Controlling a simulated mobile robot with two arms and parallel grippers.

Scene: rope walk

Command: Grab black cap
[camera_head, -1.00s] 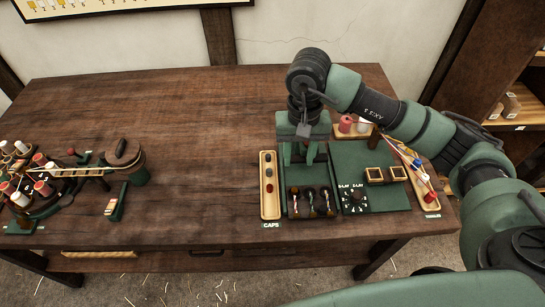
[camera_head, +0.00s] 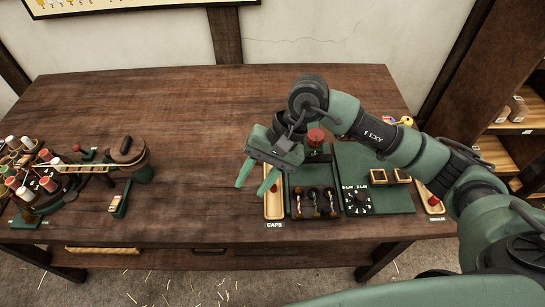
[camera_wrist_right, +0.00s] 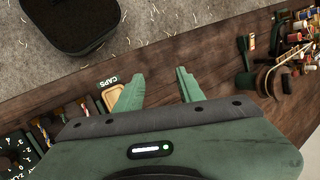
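The caps tray (camera_head: 274,212), a narrow pale wooden tray marked CAPS, lies near the table's front edge. Its far part is hidden behind my right gripper (camera_head: 252,189), and a red cap (camera_head: 273,188) shows beside one finger. I cannot make out a black cap now. The right gripper is open and empty, with one finger over the tray and the other over bare wood to its left. In the right wrist view, the open fingers (camera_wrist_right: 160,77) show with the tray's end (camera_wrist_right: 114,95) beside the left finger. My left gripper is not in view.
A dark panel with several cords (camera_head: 314,203) and a green board with a dial (camera_head: 358,197) stand right of the tray. A red spool (camera_head: 316,135) stands behind. A spool machine (camera_head: 45,170) is at the left. The table's middle is clear.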

